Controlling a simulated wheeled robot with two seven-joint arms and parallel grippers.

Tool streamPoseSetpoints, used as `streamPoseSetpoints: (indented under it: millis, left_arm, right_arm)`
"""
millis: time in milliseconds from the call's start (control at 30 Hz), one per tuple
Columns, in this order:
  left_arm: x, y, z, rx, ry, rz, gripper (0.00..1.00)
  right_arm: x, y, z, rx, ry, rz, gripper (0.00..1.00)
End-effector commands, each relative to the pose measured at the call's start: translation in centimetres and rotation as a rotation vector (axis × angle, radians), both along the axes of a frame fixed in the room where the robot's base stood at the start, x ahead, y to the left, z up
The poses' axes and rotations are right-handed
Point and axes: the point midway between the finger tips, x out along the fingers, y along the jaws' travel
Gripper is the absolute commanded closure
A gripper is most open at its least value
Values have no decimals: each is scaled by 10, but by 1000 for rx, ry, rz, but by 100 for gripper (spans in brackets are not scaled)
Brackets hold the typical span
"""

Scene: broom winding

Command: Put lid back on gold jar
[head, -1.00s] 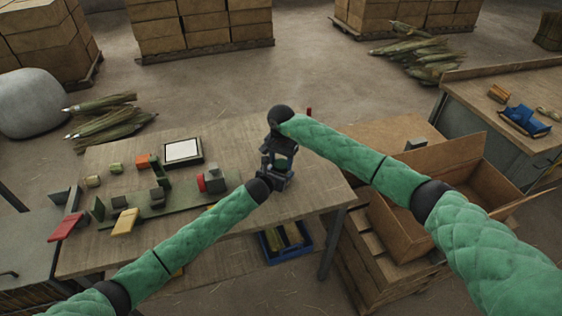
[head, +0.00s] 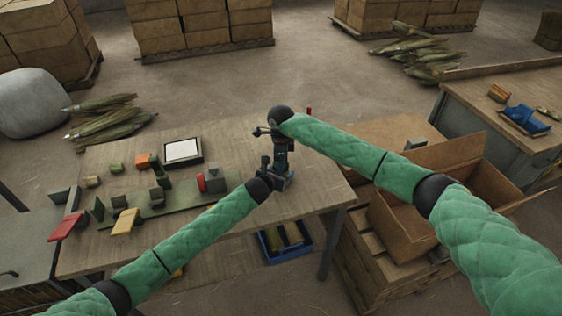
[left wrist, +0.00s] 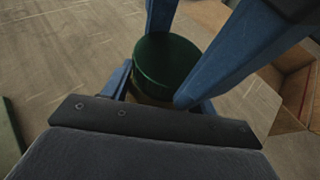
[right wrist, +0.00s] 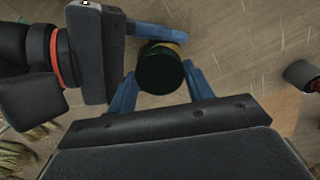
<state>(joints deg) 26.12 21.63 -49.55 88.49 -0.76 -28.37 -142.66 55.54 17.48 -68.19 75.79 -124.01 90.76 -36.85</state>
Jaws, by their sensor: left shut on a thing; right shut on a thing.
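The dark green lid (left wrist: 166,65) sits on or right against the gold jar (left wrist: 148,99) in the left wrist view; I cannot tell whether it is fully seated. The right wrist view shows the lid (right wrist: 160,72) end-on, with a thin gold strip of the jar (right wrist: 162,42) beyond it. My left gripper (head: 277,180) is shut on the jar above the table's right part. My right gripper (head: 283,158) is directly above it, shut on the lid. The grippers hide the jar and lid in the head view.
The wooden table (head: 230,255) holds a green board (head: 170,207) with several coloured blocks and a white-topped square tray (head: 183,151) at left. An open cardboard box (head: 410,235) stands right of the table. A blue bin (head: 285,243) is below its front edge.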

Motion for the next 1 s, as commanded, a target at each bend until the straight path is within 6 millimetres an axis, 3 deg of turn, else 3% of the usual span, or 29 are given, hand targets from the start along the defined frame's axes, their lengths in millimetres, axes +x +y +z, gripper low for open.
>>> streamPoseSetpoints:
  millis: [400, 433, 500, 533, 1000]
  left_arm:
    - [-2, -4, 1, -3, -1, -6, 100]
    - [-2, -4, 1, -3, -1, -6, 100]
    - [-2, -4, 1, -3, -1, -6, 100]
    - [-2, -4, 1, -3, -1, -6, 100]
    - [1, 1, 0, 0, 0, 1, 100]
  right_arm:
    - [1, 1, 2, 3, -4, -52, 76]
    - [1, 1, 2, 3, -4, -52, 43]
    - [1, 1, 2, 3, -4, -51, 29]
    - [1, 1, 2, 3, -4, -51, 27]
    - [-1, 2, 0, 1, 2, -48, 27]
